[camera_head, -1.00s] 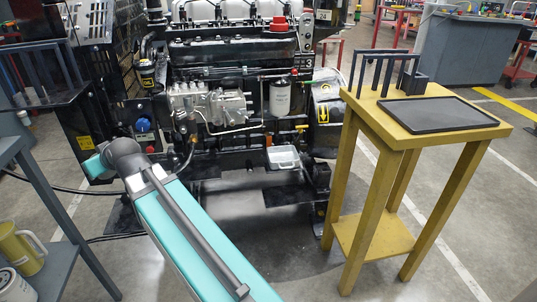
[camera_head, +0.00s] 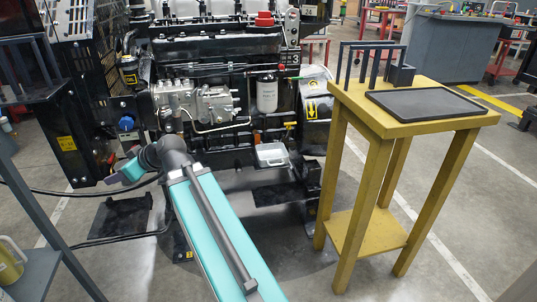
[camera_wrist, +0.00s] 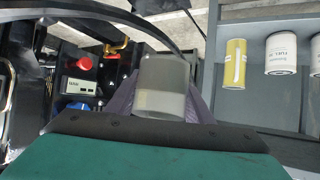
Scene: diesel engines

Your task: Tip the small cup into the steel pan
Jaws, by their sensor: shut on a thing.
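The small cup (camera_wrist: 160,88) is cloudy and see-through and fills the middle of the wrist view. My gripper (camera_wrist: 160,72) is shut on it, with a dark jaw on each side. I cannot make out its contents. In the head view my gripper (camera_head: 123,175) is left of the engine, partly behind my own arm, and the cup cannot be made out there. The steel pan (camera_head: 271,155) is a small silvery tray low at the front of the engine, well to the right of my gripper.
The engine (camera_head: 215,95) fills the centre back. A yellow stand (camera_head: 385,128) with a black mat (camera_head: 425,104) and a dark rack (camera_head: 372,65) is at right. A grey shelf (camera_wrist: 232,101) carries a yellow filter (camera_wrist: 235,64) and white filters (camera_wrist: 280,53). Cables lie on the floor at left.

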